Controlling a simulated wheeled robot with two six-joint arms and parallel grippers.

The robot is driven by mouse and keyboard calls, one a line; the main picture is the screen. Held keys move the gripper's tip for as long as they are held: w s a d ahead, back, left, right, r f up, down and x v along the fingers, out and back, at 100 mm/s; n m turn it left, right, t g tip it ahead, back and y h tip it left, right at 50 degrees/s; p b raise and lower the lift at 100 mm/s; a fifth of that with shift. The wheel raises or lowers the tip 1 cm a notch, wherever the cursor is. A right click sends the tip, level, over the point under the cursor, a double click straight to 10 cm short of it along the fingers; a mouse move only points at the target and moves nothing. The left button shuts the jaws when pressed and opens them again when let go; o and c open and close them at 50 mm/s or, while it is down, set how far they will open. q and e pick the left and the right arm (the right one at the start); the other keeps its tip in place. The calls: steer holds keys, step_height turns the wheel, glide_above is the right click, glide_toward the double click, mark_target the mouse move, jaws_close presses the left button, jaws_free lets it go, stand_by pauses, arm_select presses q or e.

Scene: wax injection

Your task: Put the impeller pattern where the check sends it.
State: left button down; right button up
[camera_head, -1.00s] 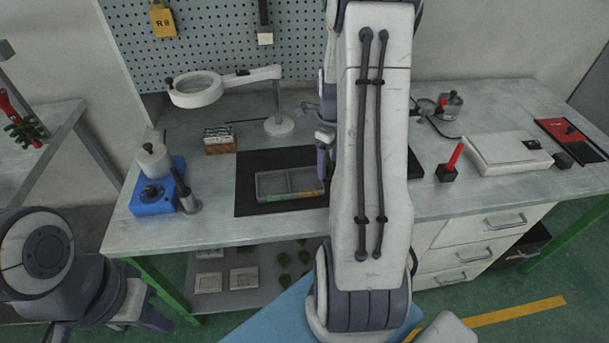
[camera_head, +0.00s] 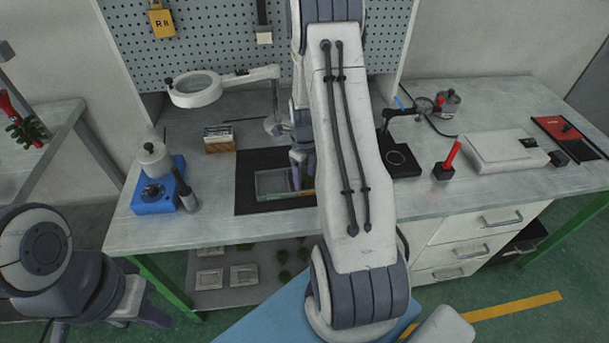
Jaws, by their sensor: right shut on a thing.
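My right arm reaches across the middle of the view. My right gripper (camera_head: 300,172) points down over the grey two-compartment tray (camera_head: 262,187), which lies on a black mat (camera_head: 244,207). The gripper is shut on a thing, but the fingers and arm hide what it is. I cannot make out the impeller pattern. The tray has a green and orange strip along its front edge, and my arm covers its right part. My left gripper (camera_head: 150,316) is low at the bottom left, away from the bench. I cannot tell whether it is open.
A magnifier lamp (camera_head: 196,89) stands behind the mat. A blue device with a white pot (camera_head: 155,198) stands at left. A black plate (camera_head: 402,160), a red-handled tool (camera_head: 451,160) and a white box (camera_head: 502,151) are at right. Several green pieces (camera_head: 283,275) lie on the lower shelf.

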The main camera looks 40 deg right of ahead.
steer(key=shift+f, duration=0.15)
steer(key=o, duration=1.2)
